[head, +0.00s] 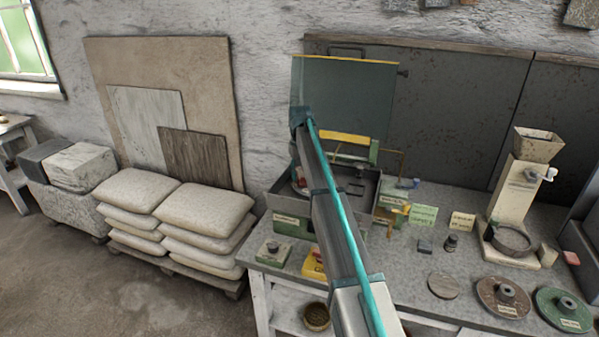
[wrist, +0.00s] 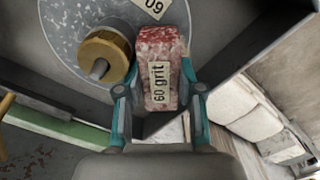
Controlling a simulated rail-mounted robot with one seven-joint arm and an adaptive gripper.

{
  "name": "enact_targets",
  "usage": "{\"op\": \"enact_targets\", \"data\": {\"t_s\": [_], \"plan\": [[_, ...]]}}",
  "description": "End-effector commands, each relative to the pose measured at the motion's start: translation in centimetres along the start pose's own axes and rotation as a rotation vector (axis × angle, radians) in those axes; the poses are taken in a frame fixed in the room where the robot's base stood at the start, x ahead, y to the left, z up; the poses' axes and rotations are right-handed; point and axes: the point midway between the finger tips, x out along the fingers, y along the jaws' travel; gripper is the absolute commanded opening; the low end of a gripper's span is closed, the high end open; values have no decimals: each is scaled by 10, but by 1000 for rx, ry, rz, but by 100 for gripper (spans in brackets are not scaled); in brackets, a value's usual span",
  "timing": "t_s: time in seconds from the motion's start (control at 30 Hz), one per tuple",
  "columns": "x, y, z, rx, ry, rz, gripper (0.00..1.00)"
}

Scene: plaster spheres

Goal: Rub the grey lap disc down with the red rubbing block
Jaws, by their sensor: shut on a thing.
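The red rubbing block (wrist: 158,45), speckled and labelled "60 grit", is held between the teal fingers of my gripper (wrist: 160,92) in the wrist view. Its far end overlaps the grey lap disc (wrist: 72,48), right of the brass hub (wrist: 101,57). I cannot tell whether block and disc touch. The disc bears a pale label, partly cut off, that reads like an upside-down "60". In the head view my arm reaches over the machine's grey tray (head: 361,190); my gripper and most of the disc are hidden there.
The tray wall (wrist: 215,95) runs close to my gripper. A greenish splash panel (head: 350,95) stands behind the tray. On the bench to the right are a brown disc (head: 488,290), a green disc (head: 548,302), a hopper mill (head: 520,185) and a pinkish block (head: 571,258). Stacked sacks (head: 205,207) stand left.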

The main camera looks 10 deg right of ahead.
Motion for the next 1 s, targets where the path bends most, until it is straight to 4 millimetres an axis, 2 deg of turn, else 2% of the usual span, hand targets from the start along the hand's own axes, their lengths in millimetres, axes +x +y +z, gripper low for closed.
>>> {"op": "enact_targets", "data": {"t_s": [0.2,0.3,1.0], "plan": [[2,2,13,4,-6,3,0],[2,3,13,4,-6,4,0],[1,2,-21,2,-4,3,0]]}}
